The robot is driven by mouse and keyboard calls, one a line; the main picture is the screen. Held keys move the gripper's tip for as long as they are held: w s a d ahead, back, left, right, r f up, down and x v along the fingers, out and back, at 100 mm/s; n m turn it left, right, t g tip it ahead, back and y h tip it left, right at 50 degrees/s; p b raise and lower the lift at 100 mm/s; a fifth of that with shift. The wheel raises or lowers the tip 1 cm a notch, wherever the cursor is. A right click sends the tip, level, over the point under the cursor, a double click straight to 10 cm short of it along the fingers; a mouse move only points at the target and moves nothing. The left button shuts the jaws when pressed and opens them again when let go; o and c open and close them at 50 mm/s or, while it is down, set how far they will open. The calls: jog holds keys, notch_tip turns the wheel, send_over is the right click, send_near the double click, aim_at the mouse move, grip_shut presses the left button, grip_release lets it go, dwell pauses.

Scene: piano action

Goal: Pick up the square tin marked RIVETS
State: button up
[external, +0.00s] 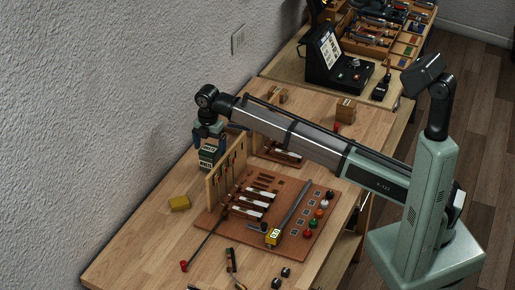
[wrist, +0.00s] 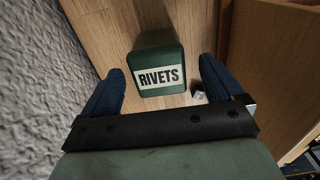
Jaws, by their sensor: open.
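The square tin marked RIVETS (wrist: 158,62) is dark green with a pale label, and stands upright on the wooden bench in the wrist view. In the external view the tin (external: 209,156) is by the wall, behind the upright wooden board. My gripper (wrist: 158,85) is open, with its two blue fingers on either side of the tin and gaps between. In the external view my gripper (external: 208,135) is just above the tin, pointing down. I cannot tell how far down the fingers reach around it.
An upright wooden board (external: 213,186) stands close to the tin, also at the right of the wrist view (wrist: 262,50). A small metallic piece (wrist: 199,94) lies beside the tin. The textured wall (external: 130,100) is on the left.

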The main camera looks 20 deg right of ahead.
notch_tip(320, 180, down, 4)
jog(key=shift+s+a+f, duration=0.1)
jog(key=shift+a+f, duration=0.05)
jog(key=shift+f, duration=0.05)
jog(key=c, duration=1.2)
